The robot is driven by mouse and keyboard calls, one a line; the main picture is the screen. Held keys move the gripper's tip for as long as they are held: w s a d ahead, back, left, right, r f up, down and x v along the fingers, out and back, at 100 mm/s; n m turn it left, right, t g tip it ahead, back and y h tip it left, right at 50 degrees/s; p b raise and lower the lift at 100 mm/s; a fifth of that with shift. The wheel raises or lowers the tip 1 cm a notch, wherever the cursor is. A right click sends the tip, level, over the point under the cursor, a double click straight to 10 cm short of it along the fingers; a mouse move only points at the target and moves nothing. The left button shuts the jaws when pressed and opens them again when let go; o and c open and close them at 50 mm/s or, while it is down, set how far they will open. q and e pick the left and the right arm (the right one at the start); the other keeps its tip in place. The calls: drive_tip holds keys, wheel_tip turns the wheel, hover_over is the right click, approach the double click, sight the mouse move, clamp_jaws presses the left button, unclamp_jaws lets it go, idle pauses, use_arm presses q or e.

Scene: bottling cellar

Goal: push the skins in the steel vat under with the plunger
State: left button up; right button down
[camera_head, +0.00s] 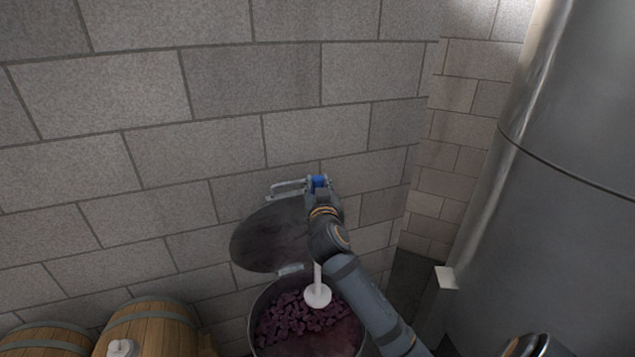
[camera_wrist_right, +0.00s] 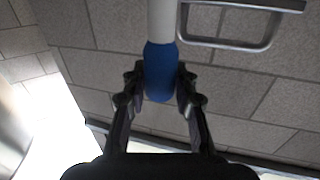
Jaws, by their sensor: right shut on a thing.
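The open steel vat (camera_head: 256,301) stands low in the middle of the head view, with dark purple skins (camera_head: 285,318) inside. The plunger (camera_head: 317,296) has a white disc that shows over the skins; I cannot tell whether it touches them. Its blue grip (camera_head: 319,182) is at the top, and the wrist view shows this blue grip (camera_wrist_right: 160,72) between the fingers with a white shaft beyond. My right gripper (camera_head: 319,190) is shut on the blue grip, above the vat. It also shows in the wrist view (camera_wrist_right: 160,85). My arm hides part of the shaft and the vat's right side. My left gripper is not in view.
A round dark lid (camera_head: 272,236) with a metal handle (camera_head: 287,188) stands raised behind the vat, close to the gripper. Wooden barrels (camera_head: 150,325) stand at the lower left. A tall steel tank (camera_head: 560,180) fills the right side. A block wall (camera_head: 200,120) is behind.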

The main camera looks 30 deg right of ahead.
use_arm(q)
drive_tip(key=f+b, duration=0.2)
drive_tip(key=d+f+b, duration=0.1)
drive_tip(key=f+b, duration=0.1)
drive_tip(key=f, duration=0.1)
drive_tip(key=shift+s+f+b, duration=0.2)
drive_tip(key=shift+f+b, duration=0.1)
drive_tip(key=shift+b, duration=0.05)
use_arm(e)
wheel_tip(320, 180, down, 7)
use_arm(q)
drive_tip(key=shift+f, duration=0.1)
use_arm(e)
drive_tip(key=shift+f, duration=0.1)
use_arm(q)
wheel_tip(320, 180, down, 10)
drive_tip(key=b, duration=1)
use_arm(e)
wheel_tip(320, 180, down, 11)
